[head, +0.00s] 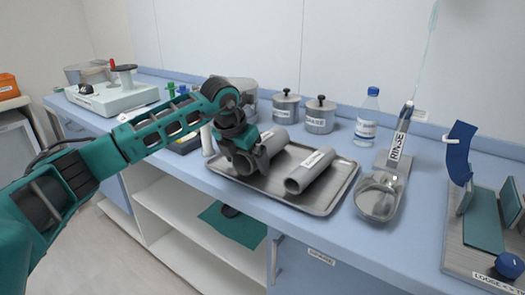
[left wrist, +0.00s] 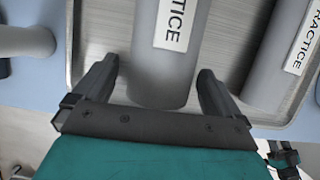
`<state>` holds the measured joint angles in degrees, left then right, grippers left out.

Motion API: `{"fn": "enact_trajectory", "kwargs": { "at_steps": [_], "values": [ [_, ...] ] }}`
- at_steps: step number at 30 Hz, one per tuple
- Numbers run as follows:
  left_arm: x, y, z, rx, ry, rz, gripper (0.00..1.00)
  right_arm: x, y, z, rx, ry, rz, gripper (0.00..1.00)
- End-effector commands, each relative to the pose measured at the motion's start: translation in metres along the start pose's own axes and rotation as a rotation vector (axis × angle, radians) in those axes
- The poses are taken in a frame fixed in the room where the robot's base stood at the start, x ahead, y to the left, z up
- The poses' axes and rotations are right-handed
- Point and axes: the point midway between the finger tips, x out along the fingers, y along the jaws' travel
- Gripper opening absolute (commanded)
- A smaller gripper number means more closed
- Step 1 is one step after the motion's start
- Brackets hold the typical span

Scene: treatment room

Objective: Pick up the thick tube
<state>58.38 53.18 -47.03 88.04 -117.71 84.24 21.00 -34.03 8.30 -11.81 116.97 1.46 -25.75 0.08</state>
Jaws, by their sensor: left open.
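Two grey tubes with white labels lie on a metal tray (head: 327,205). The left tube (head: 272,143) is partly hidden behind my left gripper (head: 248,160); the right tube (head: 309,172) lies clear beside it. In the left wrist view, my left gripper (left wrist: 158,72) is open, with one finger on each side of the near end of the left tube (left wrist: 160,85), labelled "PRACTICE". The other tube (left wrist: 268,80) lies to the right of the fingers. I cannot tell for certain which tube is thicker.
A water bottle (head: 368,115) and two lidded metal pots (head: 320,116) stand behind. A stand with a blue part (head: 484,220) is at far right. Open shelves (head: 185,215) lie below the counter.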

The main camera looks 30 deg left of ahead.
Motion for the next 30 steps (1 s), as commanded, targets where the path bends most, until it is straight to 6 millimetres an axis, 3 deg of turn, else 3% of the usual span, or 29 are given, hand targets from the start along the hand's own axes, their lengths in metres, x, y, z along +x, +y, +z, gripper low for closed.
{"fn": "enact_trajectory", "kwargs": {
  "at_steps": [10,30],
  "values": [
    [0.0078,0.0003,-0.0001,0.000,0.000,0.001,0.97,-0.0001,-0.0004,-0.0007,0.002,0.001,-0.001,0.43],
    [0.0066,0.0003,0.0007,0.000,-0.003,0.001,0.35,-0.0024,0.0013,0.0042,-0.009,-0.009,-0.001,0.43]
  ]
}}
